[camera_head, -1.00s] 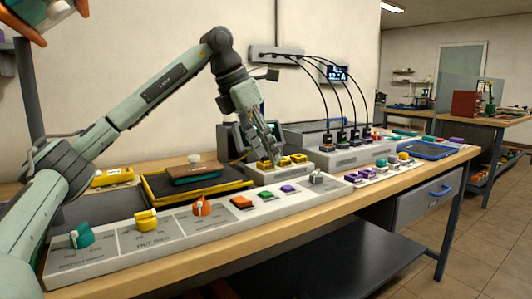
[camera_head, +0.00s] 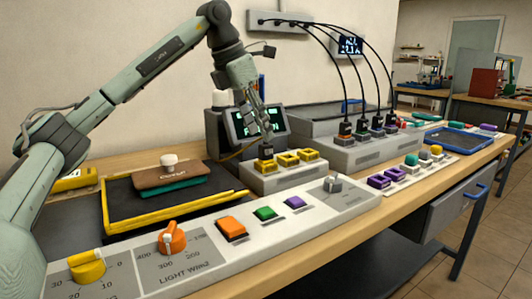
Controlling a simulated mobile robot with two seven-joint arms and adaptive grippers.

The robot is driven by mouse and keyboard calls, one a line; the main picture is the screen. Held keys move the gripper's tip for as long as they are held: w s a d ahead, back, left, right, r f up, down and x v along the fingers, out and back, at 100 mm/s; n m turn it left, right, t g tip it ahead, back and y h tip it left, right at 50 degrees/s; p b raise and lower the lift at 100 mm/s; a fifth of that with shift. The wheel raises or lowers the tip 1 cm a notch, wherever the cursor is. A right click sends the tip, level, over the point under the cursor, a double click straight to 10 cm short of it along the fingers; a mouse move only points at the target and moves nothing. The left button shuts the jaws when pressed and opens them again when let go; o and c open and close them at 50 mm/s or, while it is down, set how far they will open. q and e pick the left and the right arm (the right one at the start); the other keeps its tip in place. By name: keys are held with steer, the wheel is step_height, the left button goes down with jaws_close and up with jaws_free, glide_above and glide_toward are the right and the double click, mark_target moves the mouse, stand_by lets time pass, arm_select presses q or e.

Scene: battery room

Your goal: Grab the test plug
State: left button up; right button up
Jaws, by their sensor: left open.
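A small dark plug with an orange band (camera_head: 265,152), which looks like the test plug, stands in the leftmost yellow socket of a light grey block (camera_head: 285,178). A yellow-brown cable runs from near it to a tester with a lit screen (camera_head: 244,122). My left gripper (camera_head: 264,131) points down just above the plug, its fingers open. I cannot tell whether the fingertips touch the plug. Two more yellow sockets (camera_head: 298,156) on the block are free of plugs. My right gripper is out of view.
A front panel holds knobs and coloured buttons (camera_head: 232,228). A yellow-rimmed black tray (camera_head: 150,222) lies to the left. To the right, several cabled plugs (camera_head: 377,124) stand in a grey charger box (camera_head: 355,155). A blue tray (camera_head: 460,139) lies beyond.

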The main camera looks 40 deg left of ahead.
mark_target(265, 144)
arm_select(q)
steer(key=x, duration=0.5)
steer(key=shift+d+f, duration=0.1)
steer(key=shift+f, duration=0.35)
jaws_close()
